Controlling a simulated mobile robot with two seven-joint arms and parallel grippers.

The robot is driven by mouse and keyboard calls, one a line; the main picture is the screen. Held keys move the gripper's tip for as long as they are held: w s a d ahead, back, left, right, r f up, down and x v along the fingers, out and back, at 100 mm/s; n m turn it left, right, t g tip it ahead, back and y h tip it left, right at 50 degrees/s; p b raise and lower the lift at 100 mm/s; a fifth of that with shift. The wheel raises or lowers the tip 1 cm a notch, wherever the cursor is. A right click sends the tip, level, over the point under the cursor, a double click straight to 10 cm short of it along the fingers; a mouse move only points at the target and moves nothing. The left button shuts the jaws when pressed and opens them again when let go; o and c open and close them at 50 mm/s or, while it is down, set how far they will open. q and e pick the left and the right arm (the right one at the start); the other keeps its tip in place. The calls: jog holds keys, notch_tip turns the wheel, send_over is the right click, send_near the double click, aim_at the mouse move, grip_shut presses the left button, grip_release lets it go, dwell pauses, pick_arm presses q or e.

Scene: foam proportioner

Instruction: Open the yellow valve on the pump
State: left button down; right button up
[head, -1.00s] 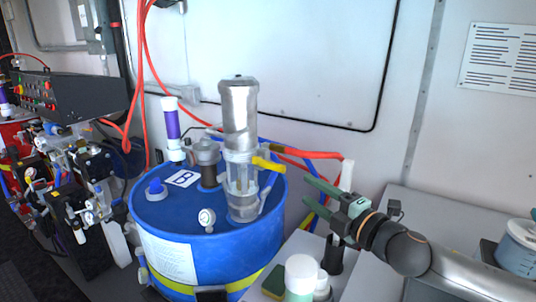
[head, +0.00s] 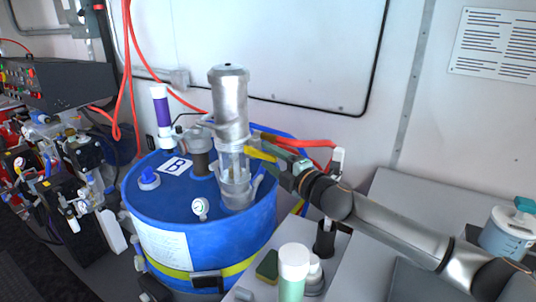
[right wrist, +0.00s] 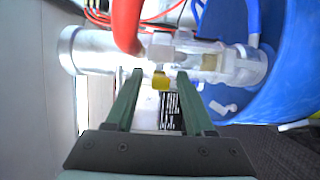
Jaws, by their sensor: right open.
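The pump (head: 229,105) is a grey metal cylinder with a clear lower part, standing upright on a blue drum (head: 165,215). The yellow valve (head: 262,154) is a small handle on the pump's right side. My right gripper (head: 272,152) is open beside the pump, with its green fingers reaching to the valve. In the right wrist view, the valve's yellow end (right wrist: 161,81) shows between the two open fingertips (right wrist: 160,74). I cannot tell whether a finger touches it. My left gripper is not in view.
A red hose (head: 305,143) runs close to my right gripper, and a red hose also crosses the right wrist view (right wrist: 127,22). A white-capped bottle (head: 293,262) and a sponge (head: 267,266) stand on the grey counter below.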

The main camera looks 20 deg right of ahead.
jog(key=shift+w+a, duration=0.15)
jog(key=shift+w, duration=0.25)
grip_shut()
dwell(1.3)
